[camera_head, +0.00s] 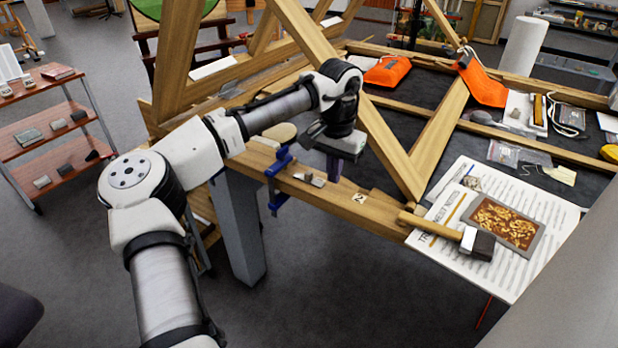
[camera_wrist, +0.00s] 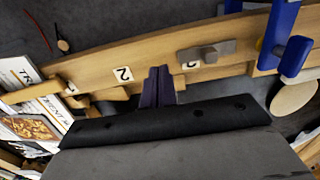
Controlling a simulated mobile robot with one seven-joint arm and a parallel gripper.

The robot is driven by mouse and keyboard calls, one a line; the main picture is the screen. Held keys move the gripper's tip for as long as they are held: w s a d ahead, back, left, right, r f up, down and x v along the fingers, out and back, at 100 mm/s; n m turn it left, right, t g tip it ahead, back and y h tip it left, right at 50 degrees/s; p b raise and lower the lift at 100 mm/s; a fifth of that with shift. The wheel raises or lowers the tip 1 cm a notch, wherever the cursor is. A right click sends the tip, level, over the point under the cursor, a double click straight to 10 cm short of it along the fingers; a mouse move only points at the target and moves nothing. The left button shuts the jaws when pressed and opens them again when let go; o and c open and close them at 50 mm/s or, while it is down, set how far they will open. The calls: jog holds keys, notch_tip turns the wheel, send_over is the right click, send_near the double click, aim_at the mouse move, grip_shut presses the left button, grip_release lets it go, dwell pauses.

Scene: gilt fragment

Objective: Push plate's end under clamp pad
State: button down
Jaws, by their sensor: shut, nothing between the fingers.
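A small grey plate (camera_head: 317,183) with a raised block on it lies on the front wooden beam. It also shows in the wrist view (camera_wrist: 226,47). A blue clamp (camera_head: 279,178) grips the beam to the left of the plate; in the wrist view the clamp (camera_wrist: 286,30) stands to the plate's right. A short gap of bare wood shows between the plate's near end and the clamp. The clamp's pad cannot be made out clearly. My gripper (camera_head: 334,176) is shut and empty, just right of the plate; its dark fingers (camera_wrist: 158,75) point at the beam, apart from the plate.
A number tile (camera_head: 359,198) lies on the beam right of my gripper. A mallet (camera_head: 450,233) rests near a printed poster (camera_head: 510,275) with a gilt panel. Slanted wooden struts (camera_head: 350,115) rise behind my gripper. A round pale disc (camera_wrist: 294,97) is near the clamp.

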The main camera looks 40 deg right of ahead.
aim_at(309, 173)
jog(key=shift+f+b, duration=0.4)
jog(key=shift+f, duration=1.05)
jog(key=shift+r+p, duration=0.2)
jog(key=shift+p, duration=0.35)
dwell(0.4)
jog(key=shift+w+a+p, duration=0.4)
jog(key=shift+w+p, duration=0.05)
jog(key=shift+w, duration=0.55)
jog(key=shift+w+a+p, duration=0.4)
jog(key=shift+w, duration=0.55)
jog(key=shift+w+a+p, duration=0.4)
jog(key=shift+w+p, duration=0.05)
jog(key=shift+w, duration=0.55)
jog(key=shift+s+d+p, duration=0.2)
jog(key=shift+s+p, duration=0.25)
jog(key=shift+p, duration=0.05)
notch_tip(309, 173, up, 9)
jog(key=p, duration=0.8)
